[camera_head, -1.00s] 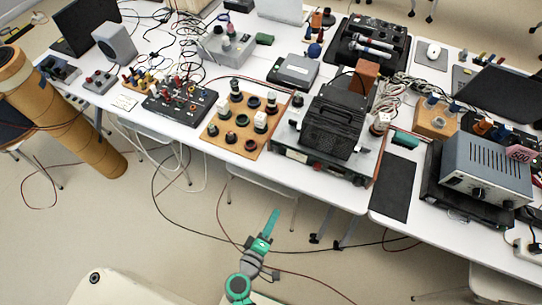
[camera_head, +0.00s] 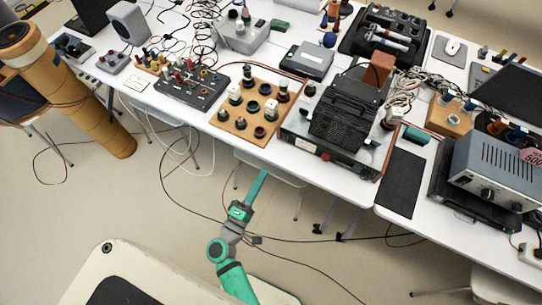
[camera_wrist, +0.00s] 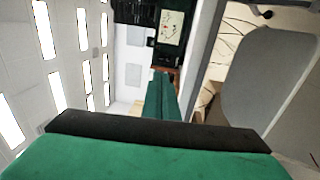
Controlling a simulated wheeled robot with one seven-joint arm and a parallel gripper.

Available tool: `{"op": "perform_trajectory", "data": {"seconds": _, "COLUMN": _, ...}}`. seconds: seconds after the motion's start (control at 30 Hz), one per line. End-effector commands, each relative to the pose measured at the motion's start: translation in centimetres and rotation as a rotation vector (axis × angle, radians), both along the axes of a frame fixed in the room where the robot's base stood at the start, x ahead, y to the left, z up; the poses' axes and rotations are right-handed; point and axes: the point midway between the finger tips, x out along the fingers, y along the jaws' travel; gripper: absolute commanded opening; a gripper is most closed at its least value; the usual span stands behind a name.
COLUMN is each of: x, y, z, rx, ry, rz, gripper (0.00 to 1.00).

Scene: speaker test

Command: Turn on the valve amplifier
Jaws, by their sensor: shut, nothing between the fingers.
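No label names the valve amplifier. A likely candidate is the dark chassis with a black perforated cage (camera_head: 345,122) near the table's front edge, with a red round part (camera_head: 326,157) on its front. My gripper (camera_head: 264,172) is shut and empty, in front of and below the table edge in the head view, left of this chassis and apart from it. In the wrist view my green fingers (camera_wrist: 161,97) lie together and point at a blurred, sideways scene. A switch cannot be made out.
An orange board with valve-like parts (camera_head: 238,125) stands left of the chassis. A black box with terminals (camera_head: 190,88) is further left. A grey box with knobs (camera_head: 497,165) and a dark mat (camera_head: 400,180) are at right. Cables hang below; a brown tube (camera_head: 80,100) stands left.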

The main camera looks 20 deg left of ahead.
Motion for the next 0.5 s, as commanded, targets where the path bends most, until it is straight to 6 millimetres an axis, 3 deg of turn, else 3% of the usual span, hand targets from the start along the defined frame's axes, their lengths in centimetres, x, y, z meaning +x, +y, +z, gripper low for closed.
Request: {"op": "perform_trajectory", "data": {"seconds": 0.5, "x": 8.7, "y": -0.3, "z": 1.3, "rx": 0.003, "ry": -0.001, "rz": 0.001, "gripper": 0.0}}
